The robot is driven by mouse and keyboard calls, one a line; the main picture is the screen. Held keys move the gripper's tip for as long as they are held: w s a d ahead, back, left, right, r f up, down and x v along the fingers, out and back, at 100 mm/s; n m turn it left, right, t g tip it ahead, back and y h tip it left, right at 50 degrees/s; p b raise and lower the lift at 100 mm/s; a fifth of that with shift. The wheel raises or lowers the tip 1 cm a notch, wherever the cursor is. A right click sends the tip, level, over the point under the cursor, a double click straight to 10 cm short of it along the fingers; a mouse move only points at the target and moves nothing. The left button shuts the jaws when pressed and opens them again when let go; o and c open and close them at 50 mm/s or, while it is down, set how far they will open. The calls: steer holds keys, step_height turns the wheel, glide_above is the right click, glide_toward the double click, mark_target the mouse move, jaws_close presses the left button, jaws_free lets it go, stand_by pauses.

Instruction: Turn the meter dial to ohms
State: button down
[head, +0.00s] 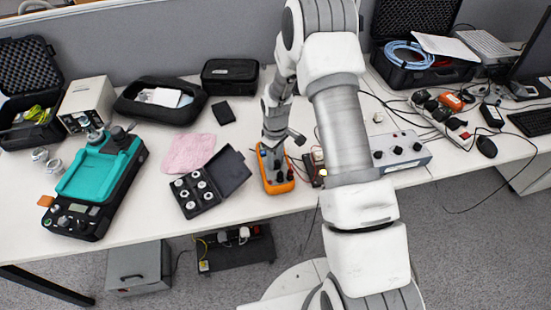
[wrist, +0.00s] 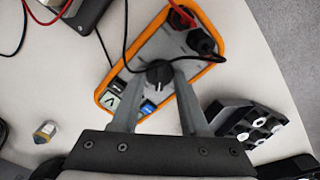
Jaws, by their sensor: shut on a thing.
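The meter (head: 276,181) is an orange-edged handheld multimeter lying on the white table, in front of the middle of the desk. In the wrist view the meter (wrist: 130,57) shows a grey face, and its black round dial (wrist: 159,73) is near the middle. My gripper (wrist: 162,80) reaches over the meter with its two grey fingers on either side of the dial, shut on it. In the head view my gripper (head: 275,140) is above the meter and hides part of its face. The dial's markings are too small to read.
Black and red plugs (wrist: 200,40) with leads sit at the meter's far end. An open black case of weights (head: 196,191) lies left of it. A grey box with knobs (head: 400,150) stands to the right. The table's front edge is close.

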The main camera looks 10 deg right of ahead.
mark_target(276, 161)
steer(key=m+b, duration=0.2)
steer(key=m, duration=0.1)
steer(key=shift+f+m, duration=0.1)
steer(key=shift+m, duration=0.2)
steer(key=shift+m+b, duration=0.75)
steer(key=shift+m, duration=1.25)
steer(key=shift+c, duration=2)
jaws_free()
steer(key=shift+r, duration=0.2)
step_height(276, 161, up, 17)
steer(key=p, duration=0.1)
steer(key=shift+r, duration=0.15)
